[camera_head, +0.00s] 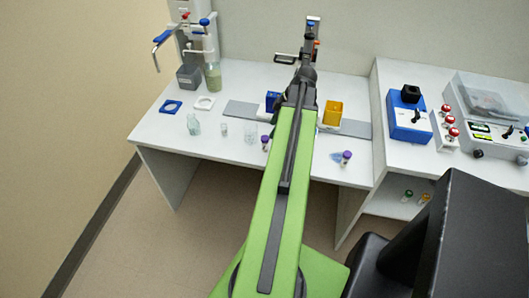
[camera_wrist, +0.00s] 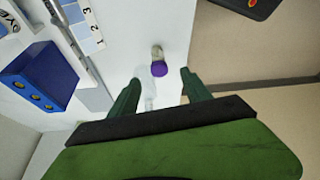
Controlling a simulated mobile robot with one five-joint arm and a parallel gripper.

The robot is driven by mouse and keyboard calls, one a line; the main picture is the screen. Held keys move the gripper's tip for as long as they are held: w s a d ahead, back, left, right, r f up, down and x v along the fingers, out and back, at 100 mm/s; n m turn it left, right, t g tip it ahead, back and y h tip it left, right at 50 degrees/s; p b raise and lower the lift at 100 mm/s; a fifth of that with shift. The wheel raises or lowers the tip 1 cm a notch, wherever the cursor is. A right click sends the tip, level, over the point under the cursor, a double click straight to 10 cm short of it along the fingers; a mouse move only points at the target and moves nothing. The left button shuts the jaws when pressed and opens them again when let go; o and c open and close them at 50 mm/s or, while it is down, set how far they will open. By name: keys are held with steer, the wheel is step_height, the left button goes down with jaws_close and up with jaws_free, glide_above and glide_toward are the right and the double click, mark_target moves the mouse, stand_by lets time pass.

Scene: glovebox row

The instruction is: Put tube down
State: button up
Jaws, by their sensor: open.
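In the wrist view, my gripper (camera_wrist: 160,76) is open, with its two dark green fingers apart. A tube with a purple cap (camera_wrist: 158,64) shows on the white table just beyond the fingertips, between them in the picture. The fingers do not appear to touch it. In the head view, two purple-capped tubes are at the table's front: one (camera_head: 265,143) left of my arm and one (camera_head: 346,158) right of it. I cannot tell which of them the wrist view shows. My gripper is hidden behind my arm there.
A blue rack (camera_wrist: 45,75) lies left of my fingers in the wrist view. In the head view, a yellow rack (camera_head: 332,112) and a blue rack (camera_head: 272,102) stand on a grey strip. Clear vessels (camera_head: 193,124) stand to the left; a blue device (camera_head: 408,118) stands right.

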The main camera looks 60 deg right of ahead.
mark_target(266, 137)
steer(key=b+x, duration=0.1)
steer(key=x, duration=0.2)
steer(key=shift+f+b, duration=0.25)
steer(key=shift+b, duration=0.15)
steer(key=shift+w, duration=0.1)
steer(key=b+x, duration=0.4)
steer(key=x, duration=0.1)
steer(key=shift+w+b, duration=0.2)
steer(key=shift+b, duration=0.15)
steer(key=shift+r, duration=0.15)
jaws_close()
